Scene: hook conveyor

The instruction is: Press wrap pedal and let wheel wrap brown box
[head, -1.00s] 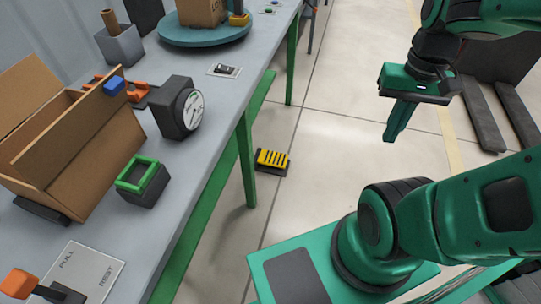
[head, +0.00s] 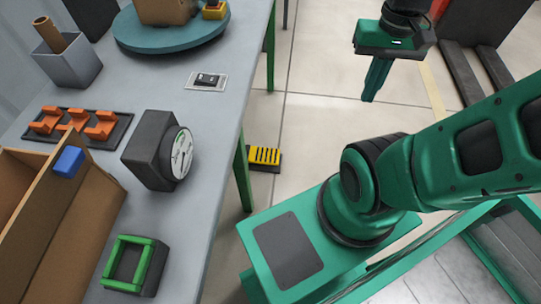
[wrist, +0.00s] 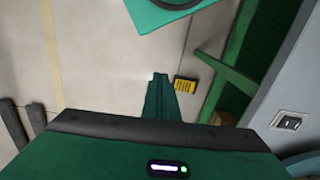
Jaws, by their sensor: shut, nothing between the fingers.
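The yellow and black pedal (head: 265,157) lies on the floor beside the green table leg. It also shows in the wrist view (wrist: 185,85), just right of my fingertips in the picture. The brown box (head: 165,10) stands on the blue-green turntable wheel (head: 172,38) at the top of the head view, its top cut off. My gripper (head: 371,92) points down, shut and empty, above the floor to the right of the pedal. In the wrist view my gripper (wrist: 160,80) shows its fingers together. Its height above the floor is hard to tell.
The grey workbench (head: 215,130) fills the left, holding an open carton (head: 75,225), a dial gauge (head: 165,150), a green-rimmed block (head: 130,265), orange holders (head: 75,122) and a switch (head: 207,80). A green table leg (head: 243,175) stands by the pedal. Floor right of it is clear.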

